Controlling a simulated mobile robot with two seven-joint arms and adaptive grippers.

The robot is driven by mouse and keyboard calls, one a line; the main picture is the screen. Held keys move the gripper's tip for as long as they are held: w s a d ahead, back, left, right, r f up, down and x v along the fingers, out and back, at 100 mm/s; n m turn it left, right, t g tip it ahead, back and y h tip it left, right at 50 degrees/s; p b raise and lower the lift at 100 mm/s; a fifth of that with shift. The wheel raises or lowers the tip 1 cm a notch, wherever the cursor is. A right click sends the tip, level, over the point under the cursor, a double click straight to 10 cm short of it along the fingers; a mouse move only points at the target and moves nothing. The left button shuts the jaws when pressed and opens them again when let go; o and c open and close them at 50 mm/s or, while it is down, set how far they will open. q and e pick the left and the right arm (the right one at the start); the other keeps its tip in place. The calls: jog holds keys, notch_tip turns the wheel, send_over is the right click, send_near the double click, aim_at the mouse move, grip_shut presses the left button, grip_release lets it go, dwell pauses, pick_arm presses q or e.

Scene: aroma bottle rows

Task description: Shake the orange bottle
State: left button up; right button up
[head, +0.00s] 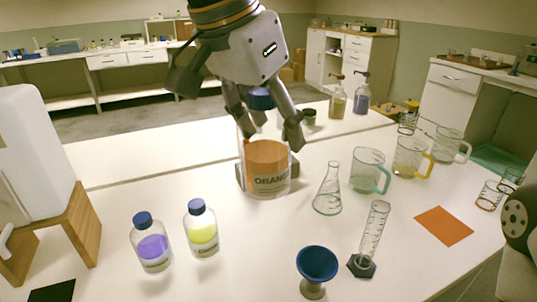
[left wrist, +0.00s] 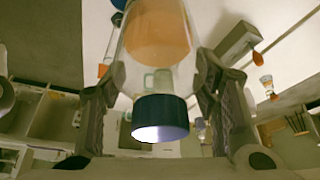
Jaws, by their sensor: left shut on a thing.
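The orange bottle (head: 266,165) is clear, with a dark blue cap, orange liquid and an "ORANGE" label. It looks upright in the head view. My left gripper (head: 270,137) points down from above, shut on the bottle's upper part, with a finger on each side. In the left wrist view, my left gripper (left wrist: 160,72) has its fingers either side of the clear bottle (left wrist: 157,32), with the blue cap (left wrist: 160,118) towards the palm. Whether the bottle's base touches the table cannot be told. My right gripper is out of view.
A purple bottle (head: 152,246) and a yellow bottle (head: 202,232) stand front left on the white table (head: 120,200). A conical flask (head: 328,195), measuring cylinder (head: 371,235), blue funnel (head: 317,264) and several beakers stand to the right. A grey device (head: 241,178) is behind the orange bottle.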

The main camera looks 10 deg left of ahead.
aim_at(267, 169)
pick_arm(q)
jog(key=f, duration=0.4)
jog(key=s+f, duration=0.1)
jog(key=f, duration=0.1)
jog(key=shift+a+f, duration=0.3)
jog(key=shift+f, duration=0.1)
grip_shut()
jog(key=r, duration=0.4)
jog(key=shift+w+d+r, duration=0.1)
jog(key=shift+w+d, duration=0.15)
jog(key=shift+w, duration=0.05)
jog(key=shift+s+a+r, duration=0.1)
jog(key=shift+r, duration=0.25)
jog(key=f, duration=0.5)
jog(key=shift+s+a, duration=0.15)
jog(key=shift+s, duration=0.05)
jog(key=shift+w+d+r, duration=0.15)
jog(key=shift+w+d, duration=0.05)
